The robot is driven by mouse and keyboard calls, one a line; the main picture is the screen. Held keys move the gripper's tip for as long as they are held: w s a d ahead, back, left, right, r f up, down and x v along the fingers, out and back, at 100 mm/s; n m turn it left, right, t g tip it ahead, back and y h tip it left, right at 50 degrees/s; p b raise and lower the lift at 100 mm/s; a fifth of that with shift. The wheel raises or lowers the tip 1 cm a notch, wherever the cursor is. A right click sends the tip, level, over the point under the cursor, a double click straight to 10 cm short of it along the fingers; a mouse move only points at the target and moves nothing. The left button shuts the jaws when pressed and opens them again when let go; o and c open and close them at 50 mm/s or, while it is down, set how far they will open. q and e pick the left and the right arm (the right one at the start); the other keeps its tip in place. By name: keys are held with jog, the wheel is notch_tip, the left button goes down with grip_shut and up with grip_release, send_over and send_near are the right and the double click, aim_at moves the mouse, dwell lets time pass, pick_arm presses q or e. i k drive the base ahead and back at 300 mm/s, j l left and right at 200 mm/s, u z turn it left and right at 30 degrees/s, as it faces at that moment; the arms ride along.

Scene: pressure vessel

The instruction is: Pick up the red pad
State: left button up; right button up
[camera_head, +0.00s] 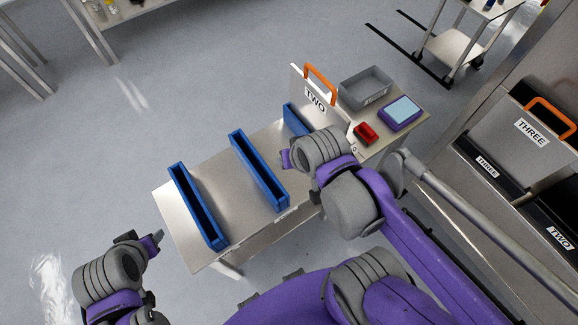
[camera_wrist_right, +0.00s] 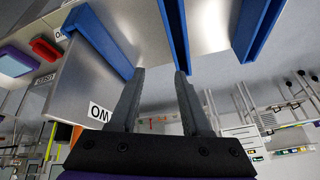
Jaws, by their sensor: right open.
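The red pad (camera_head: 366,133) lies on the metal table, between the panel marked TWO and a purple box with a light blue top. It also shows at the upper left of the right wrist view (camera_wrist_right: 46,52). My right gripper (camera_head: 286,158) is over the table, left of the pad and apart from it. In the wrist view its two fingers (camera_wrist_right: 160,72) are spread with nothing between them. My left gripper (camera_head: 158,237) is off the table's left end, far from the pad. Its fingers are too small to judge.
Blue channel holders (camera_head: 258,168) stand on the table (camera_head: 240,205). The panel marked TWO (camera_head: 314,92) with an orange handle stands left of the pad. A grey bin (camera_head: 366,90) and the purple box (camera_head: 400,113) are nearby. A rack with a panel marked THREE (camera_head: 520,135) stands right.

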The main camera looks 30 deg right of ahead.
aim_at(367, 136)
jog(key=z, duration=3.05)
jog(key=i+u, duration=0.5)
jog(key=i+l+u, duration=0.45)
jog(key=i, duration=0.15)
jog(key=i+j, duration=0.05)
jog(key=j, duration=0.05)
